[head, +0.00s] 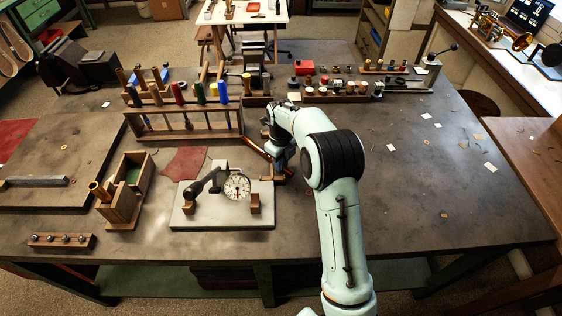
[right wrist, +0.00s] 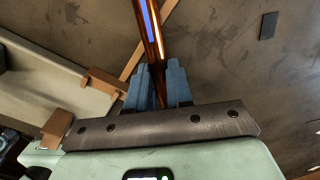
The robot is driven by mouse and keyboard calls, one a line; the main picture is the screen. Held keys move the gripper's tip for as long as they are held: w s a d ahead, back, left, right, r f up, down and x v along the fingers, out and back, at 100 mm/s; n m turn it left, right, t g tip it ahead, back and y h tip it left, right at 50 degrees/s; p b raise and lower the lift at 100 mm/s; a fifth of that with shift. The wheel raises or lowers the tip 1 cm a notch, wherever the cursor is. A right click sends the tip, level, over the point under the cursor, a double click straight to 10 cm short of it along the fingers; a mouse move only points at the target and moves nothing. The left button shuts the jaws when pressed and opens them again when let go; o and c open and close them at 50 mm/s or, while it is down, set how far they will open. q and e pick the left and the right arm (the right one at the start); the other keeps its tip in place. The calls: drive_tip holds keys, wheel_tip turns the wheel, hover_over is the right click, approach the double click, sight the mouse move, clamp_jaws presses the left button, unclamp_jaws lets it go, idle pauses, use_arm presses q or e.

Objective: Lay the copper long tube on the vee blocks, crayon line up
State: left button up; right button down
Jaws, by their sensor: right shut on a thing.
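The copper long tube (head: 252,147) is held tilted by my right gripper (head: 281,163), beside the right end of the pale plate (head: 220,222). In the right wrist view, the blue fingers of my right gripper (right wrist: 158,88) are shut on the tube (right wrist: 153,35), which runs up out of frame. A blue-violet streak lies along it; I cannot tell whether it is crayon or reflection. Two wooden vee blocks, left (head: 190,208) and right (head: 255,204), stand empty on the plate. They also show in the right wrist view (right wrist: 103,81). My left gripper is out of view.
A dial gauge (head: 237,187) on a dark arm stands between the vee blocks. Behind is a wooden rack (head: 185,133) with coloured-handled tools. A wooden box (head: 131,172) stands to the left. The bench on the right is mostly clear, with scattered paper scraps (head: 491,167).

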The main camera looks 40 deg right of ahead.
drive_tip(key=shift+f, duration=0.1)
drive_tip(key=c, duration=1)
unclamp_jaws()
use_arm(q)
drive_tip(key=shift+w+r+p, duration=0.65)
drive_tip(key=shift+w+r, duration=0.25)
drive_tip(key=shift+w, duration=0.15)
use_arm(e)
wheel_tip(320, 180, up, 12)
drive_tip(key=shift+r, duration=0.15)
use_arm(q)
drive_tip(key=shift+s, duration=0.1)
